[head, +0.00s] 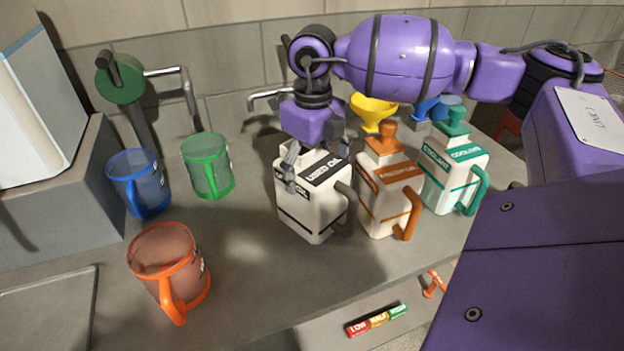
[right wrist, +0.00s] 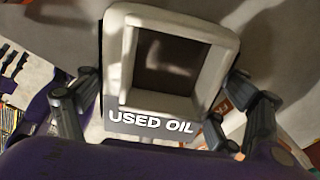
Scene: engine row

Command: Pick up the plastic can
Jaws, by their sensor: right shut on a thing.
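The white plastic can labelled USED OIL (head: 312,215), with dark grey trim and handle, stands upright on the counter's middle in the head view; I cannot tell whether its base is clear of the surface. My right gripper (head: 316,160) comes down on it from above, with fingers on opposite sides of its top. In the right wrist view the can's square open mouth (right wrist: 170,65) and label show between the fingers. The gripper is shut on the can. Two similar cans, orange-trimmed (head: 386,195) and green-trimmed (head: 452,178), stand to its right. My left gripper is not in view.
Blue (head: 146,186), green (head: 208,168) and orange (head: 165,262) jugs stand on the left of the counter (head: 255,280). A yellow funnel (head: 374,110) is behind the cans. A tap (head: 190,88) is at the back left. The counter in front of the held can is clear.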

